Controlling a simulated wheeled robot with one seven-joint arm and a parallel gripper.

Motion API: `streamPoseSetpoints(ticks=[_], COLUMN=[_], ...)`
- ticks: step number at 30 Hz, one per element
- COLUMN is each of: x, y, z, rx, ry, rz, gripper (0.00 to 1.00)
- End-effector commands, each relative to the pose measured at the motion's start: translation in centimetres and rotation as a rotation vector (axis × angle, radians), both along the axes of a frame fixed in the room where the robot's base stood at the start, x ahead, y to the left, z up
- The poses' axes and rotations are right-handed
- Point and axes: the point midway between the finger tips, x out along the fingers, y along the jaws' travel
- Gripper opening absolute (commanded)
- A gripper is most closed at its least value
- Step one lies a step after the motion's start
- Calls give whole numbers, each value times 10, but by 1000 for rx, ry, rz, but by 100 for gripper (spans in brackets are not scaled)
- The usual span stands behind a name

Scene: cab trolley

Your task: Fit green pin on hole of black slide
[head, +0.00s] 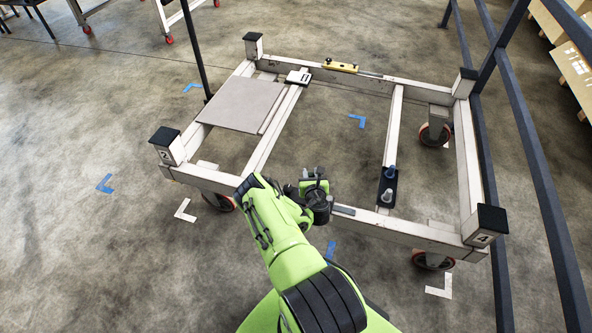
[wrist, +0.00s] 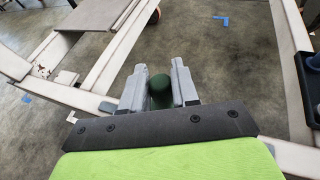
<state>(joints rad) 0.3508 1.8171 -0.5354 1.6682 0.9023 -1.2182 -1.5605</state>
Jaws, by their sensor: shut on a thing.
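My gripper (wrist: 160,82) is shut on the green pin (wrist: 159,90), whose dark green body shows between the two grey fingers in the wrist view. Its lower part is hidden. In the head view my gripper (head: 316,190) is over the near rail of the trolley frame, left of the black slide. The black slide (head: 387,182) lies on the right inner bar of the frame. A blue pin (head: 391,172) and a paler pin (head: 386,196) stand on it. The slide shows only partly at the right edge of the wrist view (wrist: 312,64). I cannot make out the free hole.
The white trolley frame (head: 430,236) has black-capped corner posts. A grey panel (head: 243,103) lies on its left side. A yellow level (head: 340,67) lies on the far rail. A dark railing (head: 530,140) runs along the right.

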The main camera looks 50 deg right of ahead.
Motion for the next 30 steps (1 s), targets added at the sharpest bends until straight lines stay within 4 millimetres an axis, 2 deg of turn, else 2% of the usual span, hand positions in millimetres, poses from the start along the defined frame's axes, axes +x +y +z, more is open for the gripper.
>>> streamPoseSetpoints(ticks=[21,30], x=[1,1], y=[1,1], z=[-60,-77], rx=[0,-1], ry=[-1,1], rz=[1,3], gripper=[0,0])
